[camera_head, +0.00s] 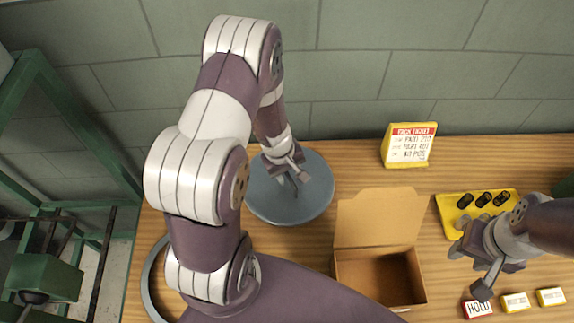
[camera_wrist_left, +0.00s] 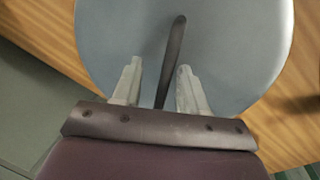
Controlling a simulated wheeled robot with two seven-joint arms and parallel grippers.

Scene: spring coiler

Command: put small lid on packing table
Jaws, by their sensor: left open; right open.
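A round grey-blue lid (camera_head: 312,200) lies on the wooden packing table (camera_head: 350,165), left of centre. In the left wrist view the lid (camera_wrist_left: 235,50) fills the upper middle, with a thin dark bar-like handle (camera_wrist_left: 176,45) across it. My left gripper (camera_head: 290,182) is over the lid. Its open fingers (camera_wrist_left: 160,70) are on either side of the dark bar, with gaps on both sides; I cannot tell their height above the lid. My right gripper (camera_head: 468,268) is open and empty at the right, in front of the yellow tray.
An open cardboard box (camera_head: 380,220) stands in the middle. A yellow tray (camera_head: 448,212) with several black coils is at the right. A small sign (camera_head: 408,146) stands at the back. Label blocks (camera_head: 478,308) line the front right. A grey ring (camera_head: 150,290) lies partly hidden at left.

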